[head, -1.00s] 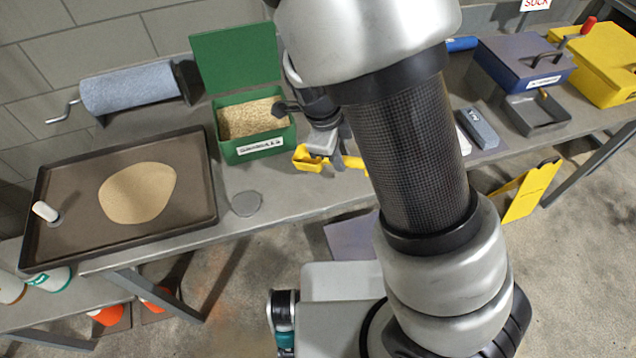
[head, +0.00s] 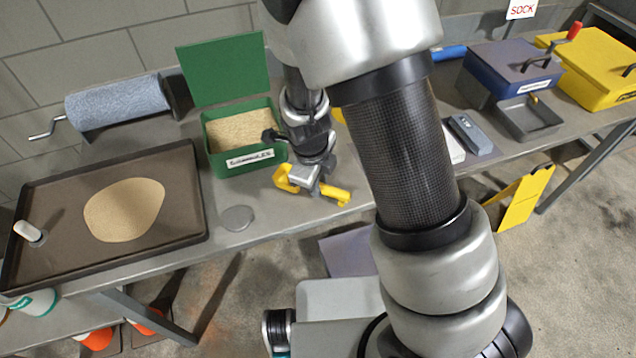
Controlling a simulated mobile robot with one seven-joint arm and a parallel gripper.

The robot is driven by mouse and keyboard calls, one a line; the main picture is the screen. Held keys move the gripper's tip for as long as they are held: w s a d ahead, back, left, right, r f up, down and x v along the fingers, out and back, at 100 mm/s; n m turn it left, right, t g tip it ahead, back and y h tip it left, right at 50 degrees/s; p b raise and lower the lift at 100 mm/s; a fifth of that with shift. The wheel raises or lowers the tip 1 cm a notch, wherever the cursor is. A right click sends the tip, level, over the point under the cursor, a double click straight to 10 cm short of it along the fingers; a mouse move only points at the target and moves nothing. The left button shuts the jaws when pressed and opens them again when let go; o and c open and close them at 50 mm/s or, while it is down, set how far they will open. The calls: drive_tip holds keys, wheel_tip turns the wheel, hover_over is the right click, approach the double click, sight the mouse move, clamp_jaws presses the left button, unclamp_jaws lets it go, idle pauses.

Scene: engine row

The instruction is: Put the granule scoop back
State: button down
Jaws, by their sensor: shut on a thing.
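The yellow granule scoop (head: 335,194) is in my gripper (head: 306,183), which is shut on it. The scoop is in front and to the right of the green granule box (head: 220,164), above the bench's front part. Its yellow bowl shows on the left of the gripper and its handle sticks out to the right. The green box has its lid (head: 222,68) open and upright at the back, and tan granules (head: 238,131) lie inside. My gripper hides part of the scoop, and the fingertips are small here.
A dark tray (head: 182,205) with a patch of granules (head: 124,209) stands at the left. A grey disc (head: 238,218) lies on the bench (head: 262,232) before the green box. A blue-grey roll (head: 118,104) is behind the tray. A blue box (head: 500,84) stands at the right.

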drive_tip(key=c, duration=1.6)
unclamp_jaws()
drive_tip(key=shift+f, duration=0.1)
drive_tip(key=p+v, duration=0.2)
drive_tip(key=v, duration=1)
drive_tip(key=s+d+r+n+t, duration=0.1)
drive_tip(key=s+d+r+n, duration=0.3)
drive_tip(key=r+n, duration=0.3)
drive_tip(key=s+d+r+n+t, duration=0.1)
drive_tip(key=s+d+r+n, duration=0.3)
drive_tip(key=r+n, duration=0.3)
drive_tip(key=s+d+r+n+t+y, duration=0.1)
drive_tip(key=s+d+r+n, duration=0.2)
drive_tip(key=s+r+n, duration=0.2)
drive_tip(key=shift+d+r+n+t, duration=0.2)
drive_tip(key=shift+r+n, duration=0.35)
drive_tip(key=shift+n, duration=0.6)
drive_tip(key=shift+d+r+n+t, duration=0.15)
drive_tip(key=shift+r+n, duration=0.4)
drive_tip(key=shift+n, duration=0.6)
